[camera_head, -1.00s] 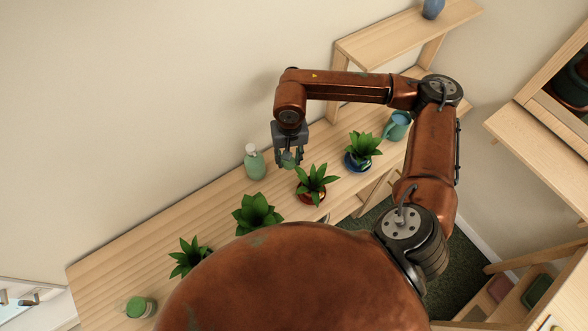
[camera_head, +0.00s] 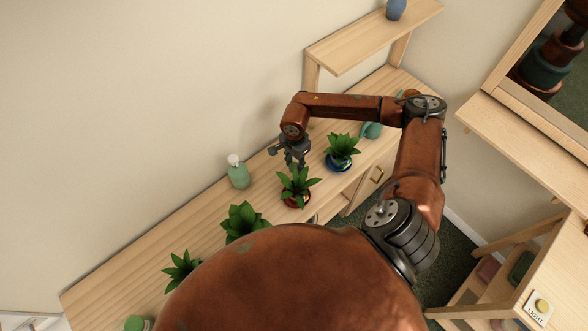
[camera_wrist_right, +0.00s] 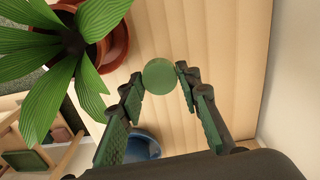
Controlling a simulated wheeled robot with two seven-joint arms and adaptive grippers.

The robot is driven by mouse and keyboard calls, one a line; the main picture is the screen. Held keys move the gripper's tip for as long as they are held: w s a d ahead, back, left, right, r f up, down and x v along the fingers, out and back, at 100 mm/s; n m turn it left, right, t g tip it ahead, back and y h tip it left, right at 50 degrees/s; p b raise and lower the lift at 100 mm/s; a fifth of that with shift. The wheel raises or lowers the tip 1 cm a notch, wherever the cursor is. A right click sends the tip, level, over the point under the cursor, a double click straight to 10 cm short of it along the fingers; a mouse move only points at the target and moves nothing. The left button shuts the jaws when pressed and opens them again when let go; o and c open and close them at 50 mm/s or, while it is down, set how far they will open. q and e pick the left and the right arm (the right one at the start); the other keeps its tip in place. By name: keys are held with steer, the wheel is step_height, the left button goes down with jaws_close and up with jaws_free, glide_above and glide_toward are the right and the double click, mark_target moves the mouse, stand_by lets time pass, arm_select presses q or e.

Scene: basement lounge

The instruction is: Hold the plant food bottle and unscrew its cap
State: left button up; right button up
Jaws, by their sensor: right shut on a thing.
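My right gripper (camera_head: 288,153) is low over the wooden desk, just behind the plant in the red pot. In the right wrist view its two fingers (camera_wrist_right: 159,77) are shut on a round green cap-like thing (camera_wrist_right: 160,75), seen flat face on. Whether a bottle body is under this round thing is hidden. A pale green bottle with a white top (camera_head: 237,172) stands upright to the left of the gripper, apart from it. A green-topped container (camera_head: 137,323) is partly visible at the lower left. I cannot tell which is the plant food bottle. My left gripper is out of view.
The plant in the red pot (camera_head: 297,186) is close to the gripper. A plant in a blue pot (camera_head: 341,151) and a teal can (camera_head: 371,130) stand to the right. More plants (camera_head: 243,221) stand left. A raised shelf (camera_head: 370,42) is behind. Bare desk lies left of the bottle.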

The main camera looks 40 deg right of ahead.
mark_target(295, 166)
step_height(295, 166, down, 4)
steer(key=shift+r, duration=0.25)
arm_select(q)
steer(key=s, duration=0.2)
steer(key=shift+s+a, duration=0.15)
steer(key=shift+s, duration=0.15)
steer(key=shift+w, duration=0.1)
arm_select(e)
steer(key=shift+f, duration=0.1)
steer(key=o, duration=0.8)
steer(key=shift+f, duration=0.1)
steer(key=o, duration=0.5)
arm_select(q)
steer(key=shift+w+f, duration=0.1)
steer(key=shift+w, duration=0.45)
